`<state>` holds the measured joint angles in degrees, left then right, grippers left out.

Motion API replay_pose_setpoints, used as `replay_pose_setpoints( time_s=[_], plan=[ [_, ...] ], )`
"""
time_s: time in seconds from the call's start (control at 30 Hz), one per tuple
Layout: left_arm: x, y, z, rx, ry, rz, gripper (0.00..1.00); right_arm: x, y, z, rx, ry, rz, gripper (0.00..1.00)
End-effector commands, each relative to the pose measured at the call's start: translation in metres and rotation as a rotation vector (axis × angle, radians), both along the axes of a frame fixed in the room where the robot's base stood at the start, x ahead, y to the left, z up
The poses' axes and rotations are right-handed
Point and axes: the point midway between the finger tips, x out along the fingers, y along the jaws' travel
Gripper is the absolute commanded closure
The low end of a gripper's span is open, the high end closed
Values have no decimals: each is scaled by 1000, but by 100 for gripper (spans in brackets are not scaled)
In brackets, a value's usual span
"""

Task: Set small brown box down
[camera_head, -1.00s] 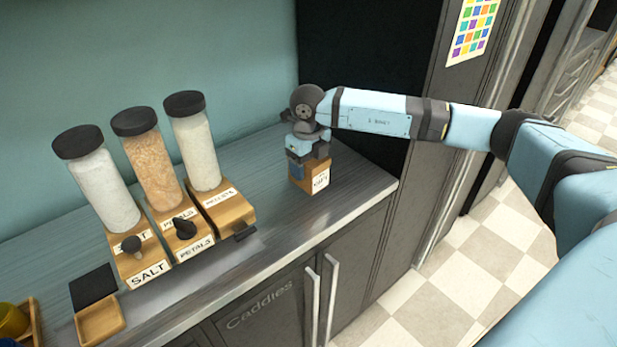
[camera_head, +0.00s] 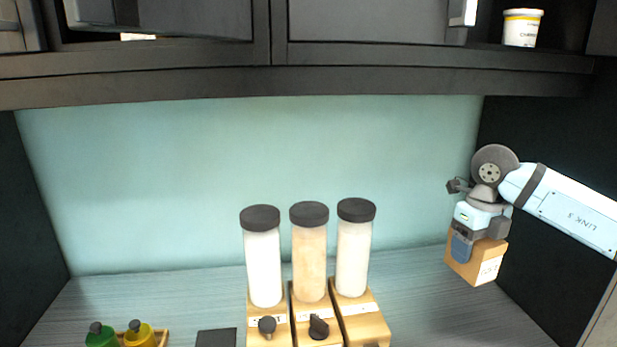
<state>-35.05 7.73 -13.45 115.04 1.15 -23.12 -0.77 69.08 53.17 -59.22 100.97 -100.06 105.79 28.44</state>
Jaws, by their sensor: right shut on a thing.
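The small brown box (camera_head: 479,263) is at the right end of the counter (camera_head: 420,290), close to the dark side wall. It has a white label on its front right face. My right gripper (camera_head: 466,245) is shut on the box from above, with a finger against its left front side. The box appears to be on the counter or just above it; I cannot tell whether its underside touches. My left gripper does not show.
Several dispensers, among them a white-filled one (camera_head: 264,262), stand on wooden bases in the counter's middle. Green (camera_head: 101,336) and yellow (camera_head: 140,335) bottles sit at lower left beside a dark pad (camera_head: 216,338). Cabinets overhang; a white tub (camera_head: 522,28) is on the upper right shelf.

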Motion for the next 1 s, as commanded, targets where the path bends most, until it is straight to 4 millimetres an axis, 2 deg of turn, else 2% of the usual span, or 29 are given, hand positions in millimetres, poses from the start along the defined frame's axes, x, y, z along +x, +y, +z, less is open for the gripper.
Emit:
replay_pose_setpoints(
  time_s=[0.17,0.47,1.0],
  plan=[
    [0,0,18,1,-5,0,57,-9,15,-8,-12,7,333,60],
    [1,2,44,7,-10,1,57,-31,46,-32,-21,23,1078,60],
    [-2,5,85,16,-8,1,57,-87,101,-63,-3,25,2408,60]
  ],
)
